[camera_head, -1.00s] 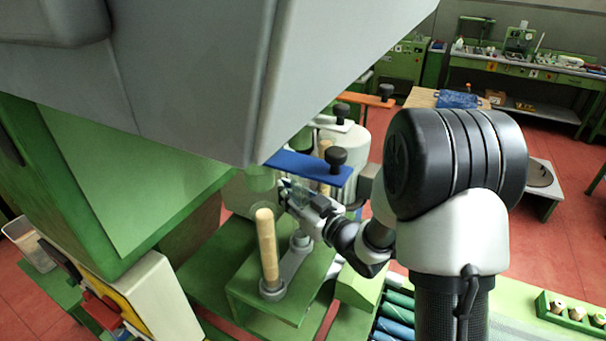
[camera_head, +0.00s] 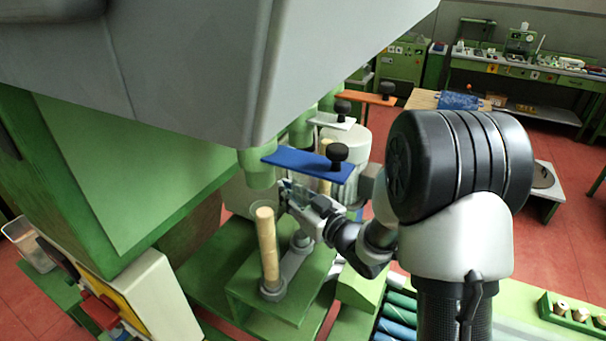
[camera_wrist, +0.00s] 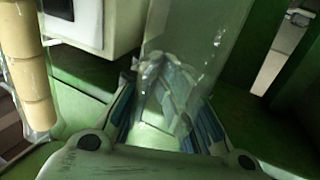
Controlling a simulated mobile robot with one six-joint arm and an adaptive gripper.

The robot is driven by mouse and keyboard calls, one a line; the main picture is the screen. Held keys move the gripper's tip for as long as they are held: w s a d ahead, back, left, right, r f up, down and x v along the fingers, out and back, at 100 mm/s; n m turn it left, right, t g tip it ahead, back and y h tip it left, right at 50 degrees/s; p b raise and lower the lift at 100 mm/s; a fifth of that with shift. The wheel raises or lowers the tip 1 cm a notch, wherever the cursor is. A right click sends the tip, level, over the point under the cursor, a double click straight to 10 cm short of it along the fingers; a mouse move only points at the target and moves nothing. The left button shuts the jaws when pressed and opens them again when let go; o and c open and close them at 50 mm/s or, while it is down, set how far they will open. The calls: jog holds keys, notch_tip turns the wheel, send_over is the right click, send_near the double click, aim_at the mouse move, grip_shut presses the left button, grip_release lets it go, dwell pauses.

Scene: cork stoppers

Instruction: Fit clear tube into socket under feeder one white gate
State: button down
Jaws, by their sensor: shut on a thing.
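My gripper (camera_wrist: 165,100) is shut on the clear tube (camera_wrist: 190,45), which stands between its two fingers in the wrist view. In the head view, my gripper (camera_head: 296,196) is behind and below the blue gate (camera_head: 305,165), and the tube there is hard to make out. The white gate (camera_head: 331,121), a white plate with a black knob, lies behind the blue one.
A cork-filled tube (camera_head: 267,250) stands upright in a near socket; it also shows in the wrist view (camera_wrist: 33,90). Another cork column (camera_head: 326,150) stands farther back. An orange gate (camera_head: 368,98) is beyond. The grey housing (camera_head: 190,70) overhangs closely.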

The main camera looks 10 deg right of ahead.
jog(key=shift+f+b, duration=0.65)
jog(key=c, duration=1.4)
grip_release()
jog(key=shift+s, duration=0.1)
jog(key=v, duration=1.2)
jog(key=shift+a, duration=0.1)
